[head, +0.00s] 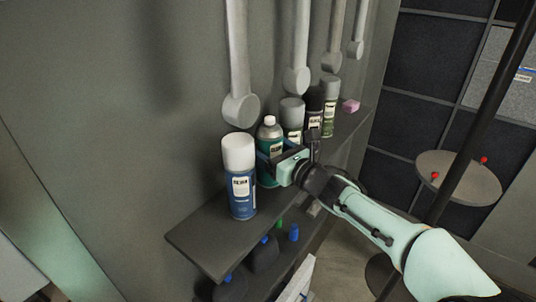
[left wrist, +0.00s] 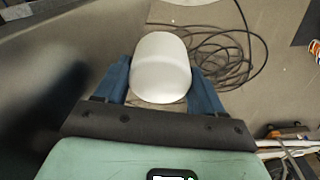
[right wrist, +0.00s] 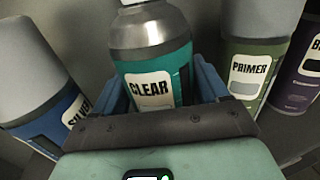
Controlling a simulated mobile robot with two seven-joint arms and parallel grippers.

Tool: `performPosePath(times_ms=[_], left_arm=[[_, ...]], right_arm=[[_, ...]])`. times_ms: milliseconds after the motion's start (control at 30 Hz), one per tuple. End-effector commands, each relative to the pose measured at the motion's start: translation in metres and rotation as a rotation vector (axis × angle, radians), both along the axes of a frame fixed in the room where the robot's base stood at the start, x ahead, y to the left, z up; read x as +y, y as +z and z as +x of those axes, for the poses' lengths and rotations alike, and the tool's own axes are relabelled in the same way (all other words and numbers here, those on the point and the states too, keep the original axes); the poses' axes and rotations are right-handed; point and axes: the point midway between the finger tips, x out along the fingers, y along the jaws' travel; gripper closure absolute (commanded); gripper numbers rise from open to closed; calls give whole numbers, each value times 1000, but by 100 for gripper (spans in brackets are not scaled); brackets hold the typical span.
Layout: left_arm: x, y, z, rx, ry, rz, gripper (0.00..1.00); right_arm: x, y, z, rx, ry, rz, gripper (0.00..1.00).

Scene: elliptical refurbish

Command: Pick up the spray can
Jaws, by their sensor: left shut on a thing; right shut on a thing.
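A teal spray can (head: 269,132) labelled CLEAR stands upright on the dark shelf, with a metallic top. My right gripper (head: 271,153) is shut around its body. In the right wrist view the can (right wrist: 151,60) sits between the blue fingers. My left gripper (left wrist: 160,82) is shut on a rounded white-topped object (left wrist: 161,60). The white top hides the rest of that object, so I cannot tell what it is. The left gripper is out of the head view.
A blue can (head: 241,190) with a white cap stands just left of the teal can. A green PRIMER can (right wrist: 256,60) and a purple can (right wrist: 300,75) stand to its right. The dark shelf (head: 205,243) holds them. A pink block (head: 351,105) lies farther along. Cable (left wrist: 228,58) lies on the floor.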

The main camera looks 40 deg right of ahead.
Motion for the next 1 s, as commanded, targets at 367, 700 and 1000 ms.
performPosePath(times_ms=[367, 700, 1000], left_arm=[[0, 15, 2, -5, 0, 0, 56], [0, 9, 1, -3, 0, 0, 56], [0, 5, 1, -2, 0, 0, 56]], right_arm=[[-6, 54, -21, -5, -4, -2, 63], [-29, 53, -98, -6, -5, -3, 63], [-45, 52, -157, -5, -3, -2, 63]])
